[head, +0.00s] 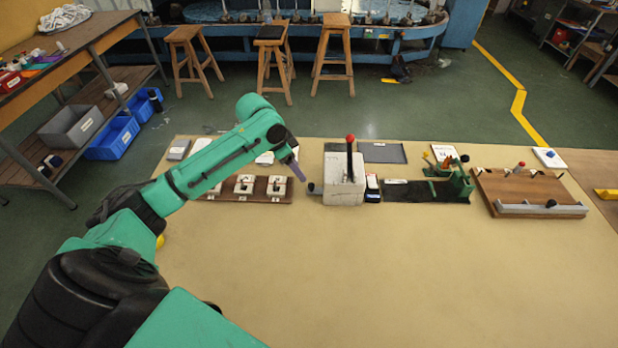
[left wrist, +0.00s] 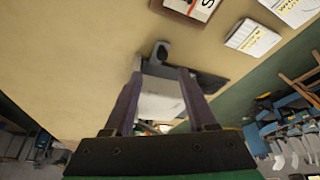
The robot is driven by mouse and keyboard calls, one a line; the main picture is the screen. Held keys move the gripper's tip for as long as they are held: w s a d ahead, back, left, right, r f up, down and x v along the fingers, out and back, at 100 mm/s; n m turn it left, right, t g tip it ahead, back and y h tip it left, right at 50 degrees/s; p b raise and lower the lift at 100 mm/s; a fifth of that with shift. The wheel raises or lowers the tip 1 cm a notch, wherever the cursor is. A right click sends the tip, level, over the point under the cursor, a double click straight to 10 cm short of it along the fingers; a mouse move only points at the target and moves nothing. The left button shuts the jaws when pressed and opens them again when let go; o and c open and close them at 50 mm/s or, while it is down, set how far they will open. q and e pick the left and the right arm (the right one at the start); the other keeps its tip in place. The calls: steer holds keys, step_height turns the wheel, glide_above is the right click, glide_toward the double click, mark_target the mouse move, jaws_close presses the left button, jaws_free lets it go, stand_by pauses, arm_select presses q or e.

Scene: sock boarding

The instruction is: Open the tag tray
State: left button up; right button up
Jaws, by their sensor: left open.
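My left gripper (head: 294,167) hangs above the back left of the table, its purple fingers pointing down. The left wrist view shows its fingers (left wrist: 161,76) apart, with nothing gripped. Between and beyond them is a pale box-like thing (left wrist: 160,98) with a dark grey upright knob (left wrist: 161,50) at its near side and a dark flat part beside it. This looks like the tag tray, but I cannot be sure. In the head view, a small grey piece (head: 178,150) at the table's back left may be part of it; my arm hides the area beside it.
A brown board (head: 247,189) with white blocks lies below my left forearm. A white block with a red-knobbed lever (head: 344,180) stands to its right. A green clamp fixture (head: 460,180) and a wooden board (head: 530,190) are further right. The table's front (head: 380,280) is clear.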

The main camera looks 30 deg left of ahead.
mark_target(311, 184)
arm_select(q)
steer(key=x, duration=0.8)
steer(key=shift+w+f, duration=0.3)
steer(key=shift+w, duration=0.15)
steer(key=shift+c, duration=0.4)
jaws_close()
arm_select(e)
steer(key=shift+w+d+r, duration=0.1)
steer(key=shift+w+r, duration=0.05)
steer(key=shift+w, duration=0.3)
steer(key=shift+w+d+r, duration=0.1)
steer(key=shift+w+r, duration=0.05)
steer(key=shift+w, duration=0.3)
steer(key=shift+a, duration=0.2)
